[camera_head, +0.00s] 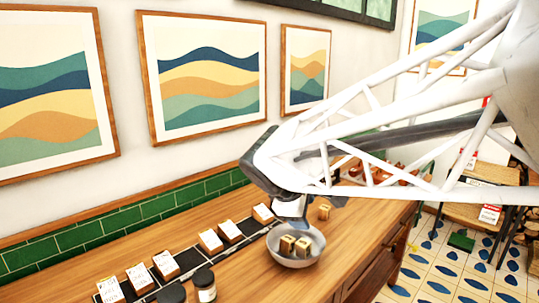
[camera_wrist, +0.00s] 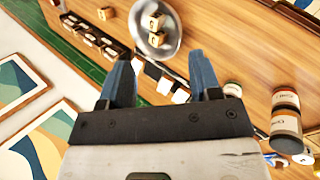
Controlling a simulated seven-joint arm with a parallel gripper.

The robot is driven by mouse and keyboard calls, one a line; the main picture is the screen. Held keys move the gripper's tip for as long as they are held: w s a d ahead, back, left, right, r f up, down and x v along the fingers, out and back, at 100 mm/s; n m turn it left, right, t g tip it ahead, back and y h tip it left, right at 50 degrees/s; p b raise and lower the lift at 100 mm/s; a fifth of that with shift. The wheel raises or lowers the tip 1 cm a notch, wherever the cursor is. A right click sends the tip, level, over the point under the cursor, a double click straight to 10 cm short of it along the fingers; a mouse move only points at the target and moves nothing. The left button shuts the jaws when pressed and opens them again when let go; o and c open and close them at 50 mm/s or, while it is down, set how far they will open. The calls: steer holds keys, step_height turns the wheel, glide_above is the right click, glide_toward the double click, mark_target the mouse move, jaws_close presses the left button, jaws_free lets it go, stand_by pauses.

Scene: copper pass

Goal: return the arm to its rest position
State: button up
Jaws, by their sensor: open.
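My gripper (camera_wrist: 164,85) shows in the wrist view with its two blue fingers spread apart and nothing between them. In the head view my gripper (camera_head: 292,210) hangs at the end of my white lattice arm, above the wooden counter (camera_head: 345,238). The grey bowl (camera_head: 278,257) stands on the counter just below it, with small wooden blocks (camera_head: 295,246) inside. The bowl also shows in the wrist view (camera_wrist: 172,42), beyond the fingertips and apart from them. Part of the gripper is hidden by my arm in the head view.
A row of card-topped blocks (camera_head: 230,231) runs along a dark strip on the counter. Jars (camera_head: 204,284) stand at the front, and labelled cans (camera_wrist: 286,122) show at right in the wrist view. A single block (camera_head: 325,211) sits behind the bowl. Framed pictures (camera_head: 208,75) hang on the wall.

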steer(key=s+d+f+m+g+y, duration=0.1)
steer(key=s+d+f+m, duration=0.1)
steer(key=s, duration=0.5)
steer(key=s+d+f+m+y, duration=0.2)
steer(key=s+d+m, duration=0.3)
steer(key=s+m, duration=0.2)
steer(key=s+d+f+m+g+y, duration=0.1)
steer(key=s+d+f+m, duration=0.2)
steer(key=s, duration=0.5)
steer(key=shift+d+m+g, duration=0.3)
steer(key=shift+d+m, duration=0.3)
steer(key=shift+m, duration=0.4)
